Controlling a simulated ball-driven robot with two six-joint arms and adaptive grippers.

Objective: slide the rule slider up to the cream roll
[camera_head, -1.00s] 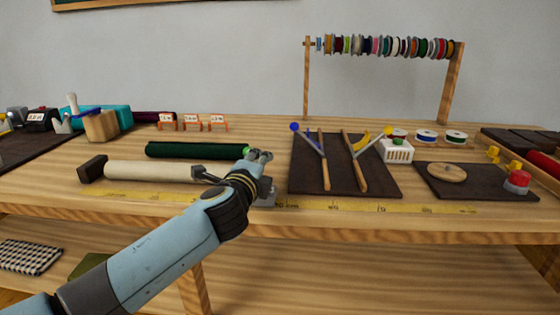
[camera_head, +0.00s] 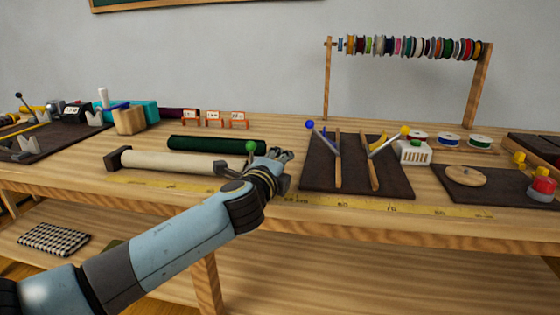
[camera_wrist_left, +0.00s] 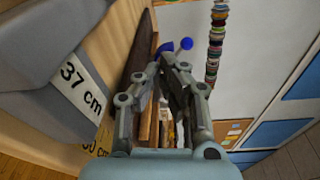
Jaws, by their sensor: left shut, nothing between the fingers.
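The cream roll (camera_head: 175,163) lies lengthwise behind the yellow rule (camera_head: 165,186), with a dark end piece on its left. My left gripper (camera_head: 284,155) is shut and empty above the table, just right of the roll's right end; my forearm covers part of the rule. The grey rule slider (camera_wrist_left: 50,60) with a white "37 cm" label fills the left of the left wrist view, beside my shut fingers (camera_wrist_left: 172,62). In the head view the slider is mostly hidden by my wrist. I cannot tell whether the slider touches my gripper or the roll. My right gripper is out of view.
A dark green roll (camera_head: 216,143) lies behind the cream roll. A small green ball (camera_head: 250,147) shows beside my gripper. On the right, a dark mat (camera_head: 320,180) holds sticks with blue and yellow balls. The rule's right stretch (camera_head: 400,208) is clear.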

